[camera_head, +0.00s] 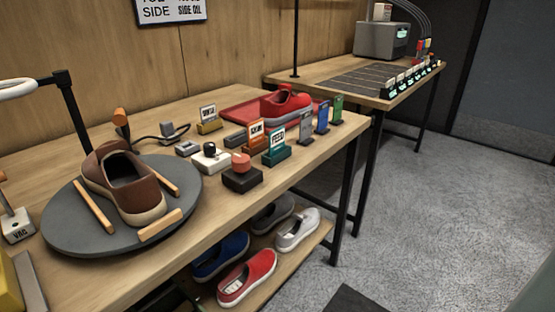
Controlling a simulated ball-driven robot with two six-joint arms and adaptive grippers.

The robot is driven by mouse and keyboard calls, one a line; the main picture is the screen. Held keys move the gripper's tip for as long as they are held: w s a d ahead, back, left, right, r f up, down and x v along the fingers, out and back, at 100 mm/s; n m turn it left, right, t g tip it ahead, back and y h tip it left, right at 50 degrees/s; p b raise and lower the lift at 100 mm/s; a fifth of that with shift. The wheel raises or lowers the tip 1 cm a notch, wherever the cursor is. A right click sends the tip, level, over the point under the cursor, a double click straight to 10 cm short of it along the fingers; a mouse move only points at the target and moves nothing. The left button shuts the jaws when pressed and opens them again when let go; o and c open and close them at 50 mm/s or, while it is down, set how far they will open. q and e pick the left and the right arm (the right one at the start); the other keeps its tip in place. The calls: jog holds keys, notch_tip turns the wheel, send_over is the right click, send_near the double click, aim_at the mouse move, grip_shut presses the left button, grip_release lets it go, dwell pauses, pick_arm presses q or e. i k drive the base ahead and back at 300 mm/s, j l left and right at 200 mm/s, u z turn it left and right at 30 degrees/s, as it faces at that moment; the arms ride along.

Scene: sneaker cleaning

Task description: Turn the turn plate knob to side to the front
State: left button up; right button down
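A round dark grey turn plate (75,228) sits on the wooden table at the left. A brown shoe (128,190) with a pale sole rests on it, between several wooden blocks; its toe end points toward the lower right. A small white box with a black knob (210,150) stands right of the plate; I cannot read any marks on it or tell its setting. Neither of my grippers is in view.
Labelled stands, such as an orange one (257,140) and a teal one (277,152), crowd the table (255,205) right of the knob. A red tray (245,113) holds a red shoe (287,103). More shoes lie on the shelf below. A second table (310,72) stands behind.

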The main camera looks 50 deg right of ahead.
aim_at(241, 162)
jog(key=z, duration=1.25)
